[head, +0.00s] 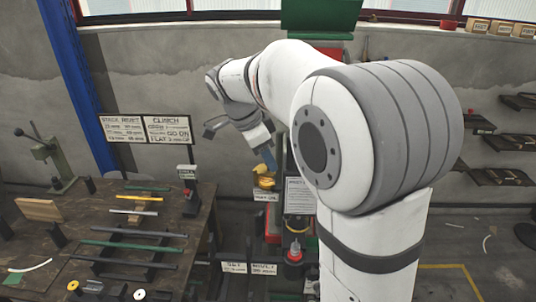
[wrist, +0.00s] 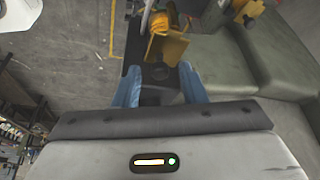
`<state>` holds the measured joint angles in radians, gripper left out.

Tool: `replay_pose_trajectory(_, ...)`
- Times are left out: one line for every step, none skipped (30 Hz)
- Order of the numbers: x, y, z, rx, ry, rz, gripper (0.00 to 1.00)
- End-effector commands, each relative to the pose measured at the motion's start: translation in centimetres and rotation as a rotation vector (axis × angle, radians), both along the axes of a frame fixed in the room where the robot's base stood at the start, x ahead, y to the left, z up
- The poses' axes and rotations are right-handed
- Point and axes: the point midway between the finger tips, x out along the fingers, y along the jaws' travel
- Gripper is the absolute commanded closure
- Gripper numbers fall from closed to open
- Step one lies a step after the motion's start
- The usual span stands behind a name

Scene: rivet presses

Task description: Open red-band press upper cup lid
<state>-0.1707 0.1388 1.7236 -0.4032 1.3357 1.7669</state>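The press (head: 317,49) with a green top and a red band stands behind my arm, which hides much of it. Its yellow upper cup (head: 265,183) sits on the press's left side above a small label. The yellow lid (head: 261,169) seems tilted up from the cup; in the wrist view the lid (wrist: 168,47) is a yellow plate with orange material behind it. My gripper (head: 268,158) is just above and beside the lid. In the wrist view its blue fingers (wrist: 160,74) are apart, with a dark part beyond the gap; contact with the lid is unclear.
A workbench (head: 200,215) with bars, rods and small parts stands at the left, with signs (head: 146,130) behind it. A red-and-black lower part (head: 293,256) is under the press. Dark shelves (head: 500,177) hang at the right wall. A grey-green body (wrist: 225,65) lies right of the fingers.

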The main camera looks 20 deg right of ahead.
Motion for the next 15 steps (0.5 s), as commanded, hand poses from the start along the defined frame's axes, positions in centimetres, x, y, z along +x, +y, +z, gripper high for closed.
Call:
replay_pose_trajectory(0.00,-0.01,-0.01,0.000,0.000,0.000,0.62)
replay_pose_trajectory(0.00,-0.01,-0.01,0.000,0.000,0.000,0.62)
replay_pose_trajectory(0.00,-0.01,-0.01,0.000,0.000,0.000,0.64)
replay_pose_trajectory(0.00,-0.02,0.00,0.000,0.000,0.000,0.67)
replay_pose_trajectory(0.00,-0.02,0.01,0.000,0.000,0.000,0.69)
replay_pose_trajectory(0.00,-0.02,0.01,0.000,0.000,0.000,0.73)
replay_pose_trajectory(0.00,-0.02,0.01,0.000,0.000,0.000,0.75)
replay_pose_trajectory(0.00,-0.03,0.01,0.000,0.000,0.000,0.78)
replay_pose_trajectory(0.00,-0.03,0.01,0.000,0.000,0.000,0.81)
replay_pose_trajectory(0.00,-0.03,0.01,0.000,0.000,0.000,0.83)
replay_pose_trajectory(0.00,-0.04,0.02,0.000,0.000,-0.001,0.86)
replay_pose_trajectory(0.00,-0.04,0.02,0.000,0.001,-0.001,0.89)
replay_pose_trajectory(0.00,-0.04,0.02,0.000,0.001,-0.001,0.91)
replay_pose_trajectory(0.00,-0.05,0.02,0.000,0.001,-0.001,0.94)
replay_pose_trajectory(0.00,-0.05,0.02,0.000,0.001,-0.001,0.97)
